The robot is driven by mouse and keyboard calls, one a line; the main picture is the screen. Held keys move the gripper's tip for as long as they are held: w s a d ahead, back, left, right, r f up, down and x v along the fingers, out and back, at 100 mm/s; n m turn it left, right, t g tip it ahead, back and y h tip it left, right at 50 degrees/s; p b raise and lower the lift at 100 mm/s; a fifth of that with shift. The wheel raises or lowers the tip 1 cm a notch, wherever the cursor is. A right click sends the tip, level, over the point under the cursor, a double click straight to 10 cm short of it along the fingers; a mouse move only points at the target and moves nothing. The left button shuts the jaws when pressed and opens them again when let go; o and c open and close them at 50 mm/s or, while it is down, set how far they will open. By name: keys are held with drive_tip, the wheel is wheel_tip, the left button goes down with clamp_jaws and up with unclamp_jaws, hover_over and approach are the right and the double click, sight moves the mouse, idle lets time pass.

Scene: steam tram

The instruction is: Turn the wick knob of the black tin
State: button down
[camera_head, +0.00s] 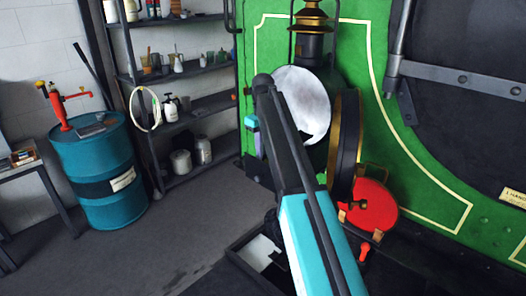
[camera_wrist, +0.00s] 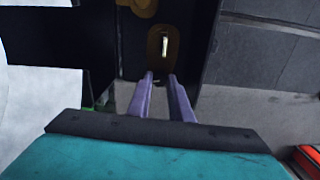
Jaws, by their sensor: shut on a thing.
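The black tin (camera_head: 313,48) is a large lamp with a brass top and a pale round disc (camera_head: 303,105), standing before the green panel. My arm crosses in front of it and hides much of its lower body. In the wrist view, the tin's dark wall (camera_wrist: 132,45) carries a brownish brass plate (camera_wrist: 154,48) with a pale upright mark. My gripper (camera_wrist: 161,78) has its two purple fingers close together at the plate's lower end. They are shut on the small wick knob, which is mostly hidden between the tips. The head view does not show the fingertips clearly.
A red round part (camera_head: 378,208) is close to the right of my arm. A blue drum (camera_head: 100,180) with a red pump and a shelf (camera_head: 205,108) of bottles and tins stand at left. The floor (camera_head: 150,240) between is clear.

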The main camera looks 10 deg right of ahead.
drive_tip(key=shift+m, duration=0.6)
drive_tip(key=c, duration=1.6)
unclamp_jaws()
drive_tip(key=shift+r, duration=0.15)
wheel_tip(320, 180, up, 12)
drive_tip(key=shift+f+p, duration=0.1)
drive_tip(key=shift+p, duration=0.9)
